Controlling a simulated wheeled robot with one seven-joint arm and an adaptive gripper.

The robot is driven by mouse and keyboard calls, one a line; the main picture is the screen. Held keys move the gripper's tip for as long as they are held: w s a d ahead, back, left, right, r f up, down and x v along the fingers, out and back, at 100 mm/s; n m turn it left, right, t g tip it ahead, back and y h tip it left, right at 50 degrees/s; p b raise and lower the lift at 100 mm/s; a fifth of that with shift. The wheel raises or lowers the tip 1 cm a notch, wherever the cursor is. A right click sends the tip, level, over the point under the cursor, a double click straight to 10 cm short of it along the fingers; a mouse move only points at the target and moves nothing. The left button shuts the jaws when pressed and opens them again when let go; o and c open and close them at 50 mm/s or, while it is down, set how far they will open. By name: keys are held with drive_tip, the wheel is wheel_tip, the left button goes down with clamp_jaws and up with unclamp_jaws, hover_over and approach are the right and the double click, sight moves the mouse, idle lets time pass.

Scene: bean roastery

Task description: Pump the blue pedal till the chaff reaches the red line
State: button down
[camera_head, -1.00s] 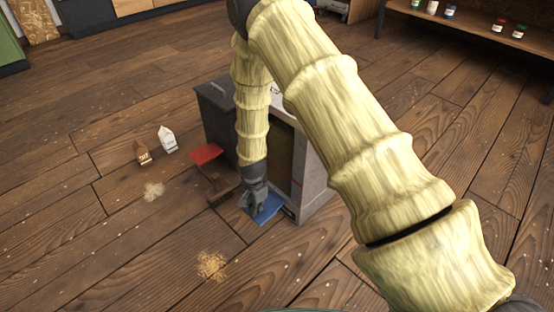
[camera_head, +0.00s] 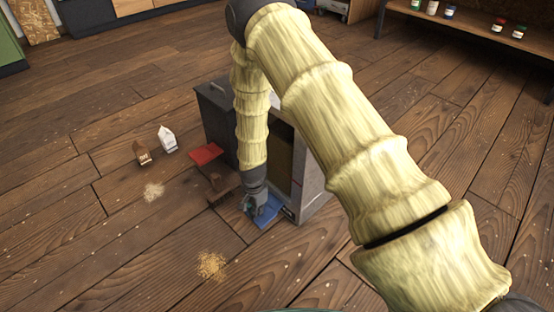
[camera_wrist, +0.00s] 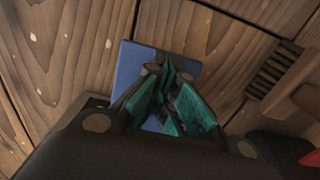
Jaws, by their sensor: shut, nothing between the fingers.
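The blue pedal (camera_head: 269,212) sticks out low at the front of a grey machine (camera_head: 312,170). It also shows as a blue plate in the wrist view (camera_wrist: 130,62). My gripper (camera_head: 252,212) is shut and empty, pointing down over the pedal. In the wrist view its teal-padded fingers (camera_wrist: 170,68) meet over the plate and hide part of it; I cannot tell whether they press on it. The machine has a dark brownish window (camera_head: 284,150), partly behind my arm. A short red line (camera_head: 297,184) shows at its right edge. I cannot make out the chaff level.
A red pedal (camera_head: 206,154) and a brown brush-like block (camera_head: 221,190) lie left of the blue pedal. A brown carton (camera_head: 142,153) and a white carton (camera_head: 167,139) stand on the floor. Chaff piles (camera_head: 211,265) lie in front.

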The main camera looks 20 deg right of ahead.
drive_tip(key=shift+s, duration=0.1)
wheel_tip(320, 180, up, 9)
drive_tip(key=p, duration=0.8)
idle(0.6)
